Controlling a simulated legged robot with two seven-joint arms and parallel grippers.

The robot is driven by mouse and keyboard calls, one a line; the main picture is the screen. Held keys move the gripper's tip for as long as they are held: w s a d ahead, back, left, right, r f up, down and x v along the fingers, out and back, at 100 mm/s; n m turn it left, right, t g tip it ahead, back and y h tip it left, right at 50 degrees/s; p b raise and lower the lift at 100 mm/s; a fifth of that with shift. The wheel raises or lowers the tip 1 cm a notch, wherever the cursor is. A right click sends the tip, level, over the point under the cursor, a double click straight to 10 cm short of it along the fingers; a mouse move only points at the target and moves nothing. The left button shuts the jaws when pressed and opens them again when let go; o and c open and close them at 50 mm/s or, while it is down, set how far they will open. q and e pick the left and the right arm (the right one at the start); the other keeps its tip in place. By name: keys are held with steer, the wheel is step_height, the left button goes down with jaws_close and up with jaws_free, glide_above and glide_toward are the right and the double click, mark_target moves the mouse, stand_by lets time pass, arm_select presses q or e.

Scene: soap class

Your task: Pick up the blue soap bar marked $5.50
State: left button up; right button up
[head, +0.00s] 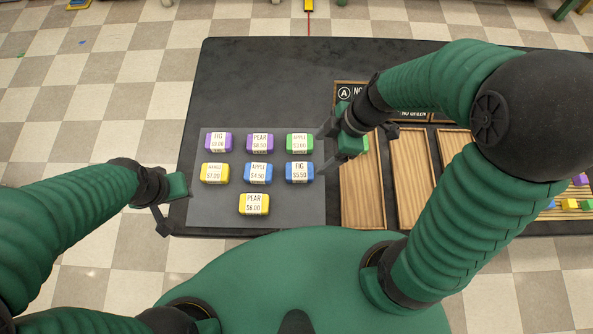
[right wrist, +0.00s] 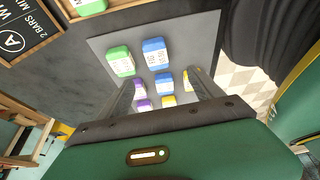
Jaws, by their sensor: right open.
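The blue soap bar marked FIG $5.50 (head: 299,172) lies on the grey mat (head: 275,205), at the right end of the middle row. It also shows in the right wrist view (right wrist: 155,53), beyond my fingertips, beside a green bar. My right gripper (head: 328,133) is open and empty, above and to the upper right of the blue bar in the head view. Its two fingers show apart in the right wrist view (right wrist: 160,88). My left gripper (head: 170,200) is off the mat's left edge; its jaw state is unclear.
A second blue bar, APPLE $4.50 (head: 258,173), lies just left. The green APPLE bar (head: 299,143) lies just above. Purple and yellow bars share the mat. Wooden trays (head: 362,195) stand right; one holds a green bar (right wrist: 90,7).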

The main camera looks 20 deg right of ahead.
steer(key=b, duration=0.2)
glide_above(300, 170)
steer(key=s+d, duration=0.1)
steer(key=d, duration=0.1)
steer(key=f, duration=0.8)
steer(key=shift+s, duration=0.2)
steer(key=shift+f, duration=0.35)
steer(key=x, duration=0.5)
steer(key=shift+w+d, duration=0.35)
steer(key=shift+w+a+f, duration=0.1)
steer(key=shift+a+f, duration=0.05)
steer(key=shift+a, duration=0.15)
steer(key=shift+c, duration=0.2)
steer(key=c, duration=1.5)
steer(key=shift+r, duration=0.2)
